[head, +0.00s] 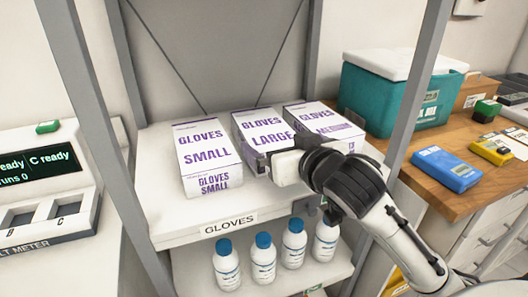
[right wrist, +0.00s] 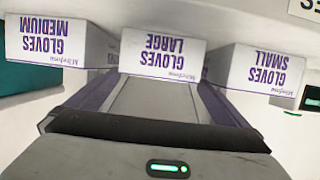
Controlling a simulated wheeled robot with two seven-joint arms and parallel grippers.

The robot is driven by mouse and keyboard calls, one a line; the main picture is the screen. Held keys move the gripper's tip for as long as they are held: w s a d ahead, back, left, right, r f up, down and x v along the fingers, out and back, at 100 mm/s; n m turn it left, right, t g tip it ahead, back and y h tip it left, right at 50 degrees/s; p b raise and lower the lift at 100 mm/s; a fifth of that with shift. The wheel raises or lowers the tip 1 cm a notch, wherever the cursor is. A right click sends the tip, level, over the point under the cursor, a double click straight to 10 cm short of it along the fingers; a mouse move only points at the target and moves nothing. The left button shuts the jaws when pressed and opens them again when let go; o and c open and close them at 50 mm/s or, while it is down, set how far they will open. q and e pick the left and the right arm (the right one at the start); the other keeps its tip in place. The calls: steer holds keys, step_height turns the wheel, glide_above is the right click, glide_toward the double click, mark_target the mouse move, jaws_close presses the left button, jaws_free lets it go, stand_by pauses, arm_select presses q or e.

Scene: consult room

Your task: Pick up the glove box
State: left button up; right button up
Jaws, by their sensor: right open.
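Three white glove boxes with purple lettering stand side by side on the upper shelf: GLOVES SMALL (head: 205,150) at left, GLOVES LARGE (head: 262,125) in the middle, GLOVES MEDIUM (head: 325,120) at right. My right gripper (head: 262,160) is at the front of the LARGE box and hides part of its front. In the right wrist view the boxes appear upside down, with the LARGE box (right wrist: 162,55) centred ahead between the open fingers, MEDIUM (right wrist: 55,40) at left and SMALL (right wrist: 262,68) at right. I cannot tell whether the fingers touch the box. My left gripper is not in view.
The shelf (head: 160,205) carries a GLOVES label and has grey uprights (head: 405,110) on both sides. Several blue-capped bottles (head: 263,262) stand on the shelf below. A wooden counter (head: 410,185) at right holds a teal cooler (head: 385,98) and small devices.

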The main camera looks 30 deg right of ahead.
mark_target(268, 137)
steer(key=shift+w+f+b, duration=0.25)
steer(key=shift+f+b, duration=0.05)
steer(key=shift+b, duration=0.15)
steer(key=shift+w+d+p, duration=0.2)
steer(key=shift+w+p, duration=0.2)
steer(key=shift+w, duration=0.2)
steer(key=shift+w+d+f, duration=0.1)
steer(key=shift+w+d, duration=0.05)
steer(key=shift+w, duration=0.3)
steer(key=x, duration=0.5)
steer(key=shift+s+d+f, duration=0.1)
steer(key=shift+d+f, duration=0.05)
steer(key=shift+f, duration=0.05)
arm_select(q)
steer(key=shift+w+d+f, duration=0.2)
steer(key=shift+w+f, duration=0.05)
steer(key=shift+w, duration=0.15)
arm_select(e)
steer(key=shift+c, duration=0.4)
steer(key=c, duration=1.1)
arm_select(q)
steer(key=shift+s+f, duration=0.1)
arm_select(e)
steer(key=shift+r, duration=0.1)
